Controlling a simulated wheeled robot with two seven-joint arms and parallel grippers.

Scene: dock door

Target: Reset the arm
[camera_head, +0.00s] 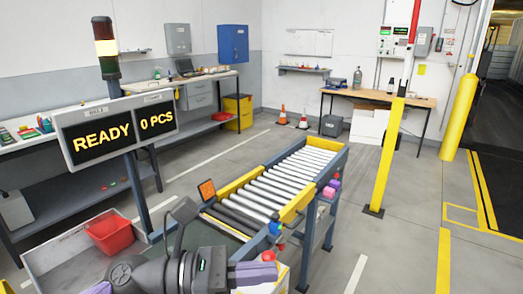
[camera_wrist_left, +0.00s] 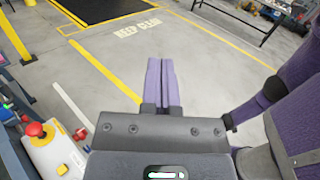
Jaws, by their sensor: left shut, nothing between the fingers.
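My left gripper (camera_head: 268,273) reaches in low in the head view, in front of the near end of the roller conveyor. Its two purple fingers lie together, and nothing is held. In the left wrist view the shut gripper (camera_wrist_left: 160,62) points out over bare grey floor. My right gripper does not show in either view.
The roller conveyor (camera_head: 262,188) stands close ahead, with a sign (camera_head: 118,128) reading READY and 0 PCS at left. A red bin (camera_head: 110,235) lies in a tray. A yellow-white box with a red button (camera_wrist_left: 36,130) is beside my left gripper. Yellow posts (camera_head: 388,150) stand at right.

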